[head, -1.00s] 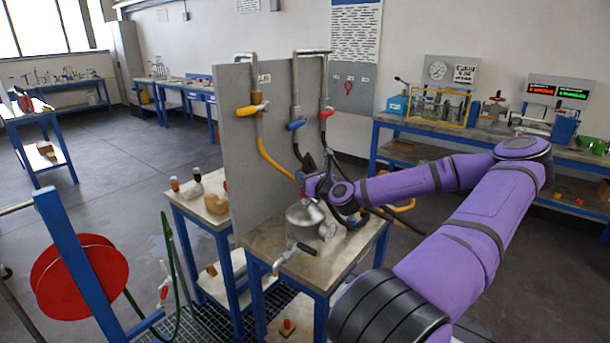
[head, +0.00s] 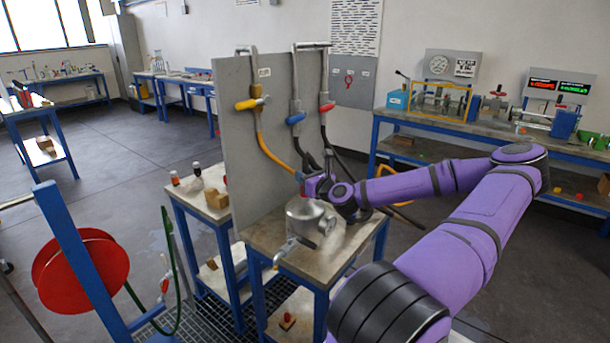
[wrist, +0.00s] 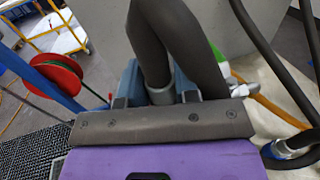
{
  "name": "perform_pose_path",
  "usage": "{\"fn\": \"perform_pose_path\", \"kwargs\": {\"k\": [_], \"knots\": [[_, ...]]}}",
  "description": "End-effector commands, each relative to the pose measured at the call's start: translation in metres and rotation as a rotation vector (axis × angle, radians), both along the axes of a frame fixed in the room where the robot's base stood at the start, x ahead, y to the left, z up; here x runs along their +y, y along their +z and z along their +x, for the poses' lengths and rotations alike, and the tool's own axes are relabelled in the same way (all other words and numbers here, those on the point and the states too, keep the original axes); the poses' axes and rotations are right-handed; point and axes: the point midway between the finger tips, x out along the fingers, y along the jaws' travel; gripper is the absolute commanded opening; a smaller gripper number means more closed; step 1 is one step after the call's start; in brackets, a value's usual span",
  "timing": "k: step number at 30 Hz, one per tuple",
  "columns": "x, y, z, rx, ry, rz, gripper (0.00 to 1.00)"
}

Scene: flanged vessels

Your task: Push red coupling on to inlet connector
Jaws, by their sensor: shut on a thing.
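The grey metal vessel (head: 303,222) stands on the near table (head: 262,238), beside the upright grey panel (head: 235,135). My gripper (head: 318,186) is just above and behind it, close to the panel. In the wrist view its blue-grey fingers (wrist: 160,88) are shut around a grey collar (wrist: 162,95) at the end of a thick dark hose (wrist: 165,45).
Yellow (head: 250,103), blue (head: 295,118) and red (head: 327,108) valve handles are on the panel, with hoses hanging close to my gripper. A lever handle (head: 287,250) sticks out at the vessel's front. A red hose reel (head: 80,273) stands at the left.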

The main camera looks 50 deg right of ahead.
Motion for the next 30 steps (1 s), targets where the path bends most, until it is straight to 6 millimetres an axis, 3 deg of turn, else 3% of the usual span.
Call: {"fn": "perform_pose_path", "kwargs": {"k": [1,2,5,6,17,30], "knots": [[0.000,-0.001,0.000,-0.001,0.000,0.000,0.00],[0.000,-0.001,0.000,-0.001,0.000,0.000,0.34],[0.000,0.000,0.000,0.000,0.000,0.000,0.57],[0.000,-0.001,0.000,0.000,0.000,0.000,0.59],[0.001,-0.001,-0.006,0.001,-0.001,0.001,0.59],[0.013,-0.001,-0.074,-0.001,-0.003,0.002,0.59]]}}
